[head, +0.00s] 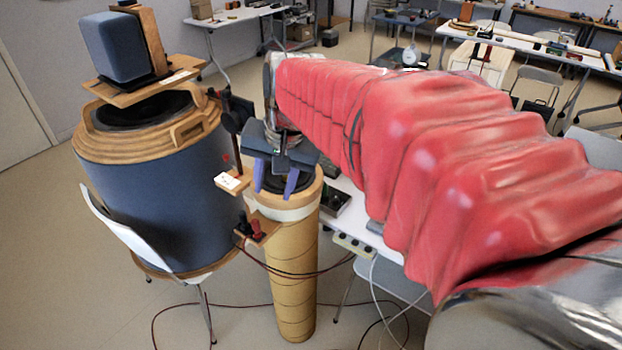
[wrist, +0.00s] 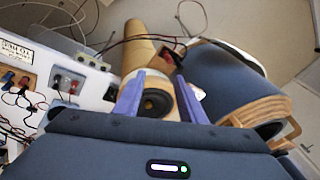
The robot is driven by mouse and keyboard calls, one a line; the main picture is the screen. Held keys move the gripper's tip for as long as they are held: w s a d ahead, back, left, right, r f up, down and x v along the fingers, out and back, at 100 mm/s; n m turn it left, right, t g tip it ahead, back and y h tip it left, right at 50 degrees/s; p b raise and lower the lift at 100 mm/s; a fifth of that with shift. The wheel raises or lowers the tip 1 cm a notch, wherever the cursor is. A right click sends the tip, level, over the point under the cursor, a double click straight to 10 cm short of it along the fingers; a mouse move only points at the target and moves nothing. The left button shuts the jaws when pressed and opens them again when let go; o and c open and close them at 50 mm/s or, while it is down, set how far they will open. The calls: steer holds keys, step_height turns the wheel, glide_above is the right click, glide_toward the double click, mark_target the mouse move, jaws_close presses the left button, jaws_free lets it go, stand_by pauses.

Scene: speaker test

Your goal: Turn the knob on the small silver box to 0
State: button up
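My gripper (head: 275,182) has two blue-purple fingers, spread apart with nothing between them. It hangs in front of the top of a cardboard tube. In the wrist view my gripper (wrist: 160,96) also shows its fingers apart, with the tube's round speaker seen between them. A small box (wrist: 67,83) with a pale face and red and dark parts lies to the left of the fingers on the white table. I cannot tell whether it is the silver box, and no knob or 0 mark is readable. In the head view the red-sleeved arm hides much of this table.
The cardboard tube (head: 292,270) stands upright beside a large blue drum (head: 165,190) with wooden rings. A blue speaker (head: 114,47) sits above the drum. A power strip (head: 353,245) is at the table edge. Cables (head: 285,272) hang across the tube and lie on the floor.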

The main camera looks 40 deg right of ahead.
steer(key=s+a+f+n+t, duration=0.2)
steer(key=s+a+n, duration=0.6)
steer(key=s, duration=0.4)
steer(key=shift+a+f+n, duration=0.3)
steer(key=shift+a+n, duration=0.1)
steer(key=shift+a, duration=0.05)
steer(key=shift+s, duration=0.1)
steer(key=shift+c, duration=0.7)
steer(key=shift+s, duration=0.15)
